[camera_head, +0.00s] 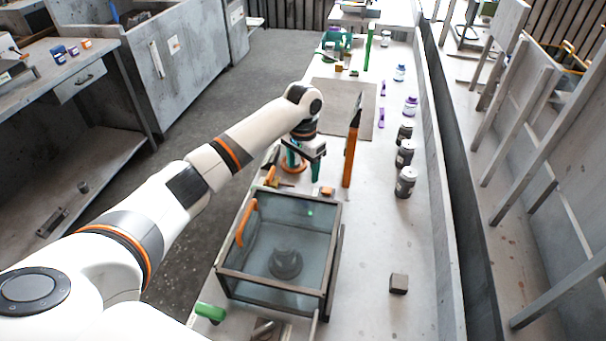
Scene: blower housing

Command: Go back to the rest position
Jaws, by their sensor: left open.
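My left arm comes in from the left and reaches over the long white workbench (375,270). My left gripper (296,170) is at its end, pointing down beyond the far edge of a glass-topped box. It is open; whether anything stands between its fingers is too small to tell. The glass-topped box (305,215) has a dark frame and an orange handle (246,222). A dark round stepped part (285,262) shows inside it through the glass. My right gripper is not in view.
A tall orange tool (349,155) stands right of my gripper, near a grey mat (330,95). Several dark jars (405,182) line the right side. A small grey block (399,284) lies at front right. A green-handled item (210,312) is at the front left. Bench space right of the box is mostly clear.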

